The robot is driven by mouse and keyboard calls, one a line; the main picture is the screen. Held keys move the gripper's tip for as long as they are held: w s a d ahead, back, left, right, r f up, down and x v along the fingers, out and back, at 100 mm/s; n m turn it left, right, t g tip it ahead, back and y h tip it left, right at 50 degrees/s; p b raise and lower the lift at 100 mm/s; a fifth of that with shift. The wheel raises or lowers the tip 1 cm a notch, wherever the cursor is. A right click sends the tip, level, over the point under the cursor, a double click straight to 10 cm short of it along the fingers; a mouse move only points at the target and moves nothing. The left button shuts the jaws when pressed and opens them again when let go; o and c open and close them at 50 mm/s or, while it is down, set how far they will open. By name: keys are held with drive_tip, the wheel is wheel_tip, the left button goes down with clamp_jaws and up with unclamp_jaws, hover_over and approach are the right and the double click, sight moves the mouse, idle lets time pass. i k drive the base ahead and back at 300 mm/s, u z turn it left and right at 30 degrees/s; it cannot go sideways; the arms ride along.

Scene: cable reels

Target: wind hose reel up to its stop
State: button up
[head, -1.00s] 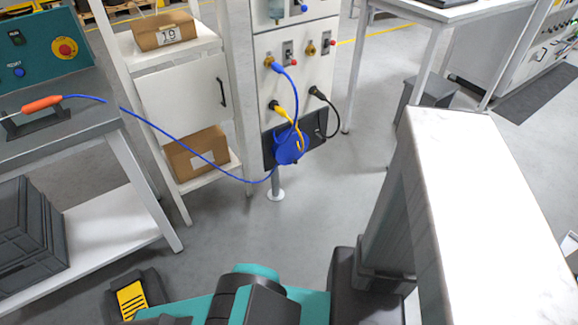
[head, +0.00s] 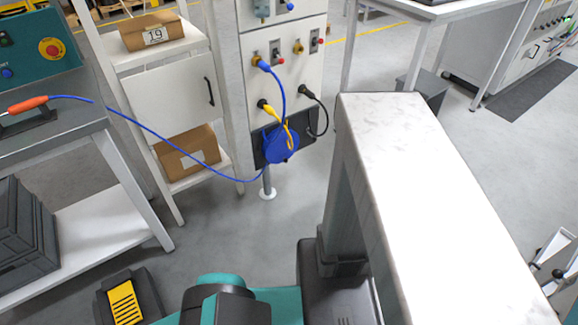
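A blue reel (head: 281,146) is mounted low on the white panel stand, in the upper middle of the head view. A blue line (head: 150,131) runs from it, sagging to the left, up to an orange-handled tool (head: 27,105) on a black rest on the grey bench. A blue plug (head: 263,66) sits in the panel above, with its cable running down to the reel. A yellow cable (head: 272,112) hangs partly in front of the reel. My gripper is not in view; only teal and dark parts of my own body show at the bottom.
A white shelf unit with cardboard boxes (head: 152,32) stands left of the panel. A grey bench (head: 60,128) with dark crates (head: 22,235) is at the left. A pale-topped block (head: 425,190) fills the right foreground. A black-and-yellow pedal (head: 126,301) lies on the floor. Open floor surrounds the stand's foot.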

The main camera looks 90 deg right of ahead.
sight(277, 153)
drive_tip(key=u, duration=0.35)
drive_tip(key=k, duration=0.55)
drive_tip(key=z, duration=1.6)
drive_tip(key=i, duration=0.5)
drive_tip(key=z, duration=0.05)
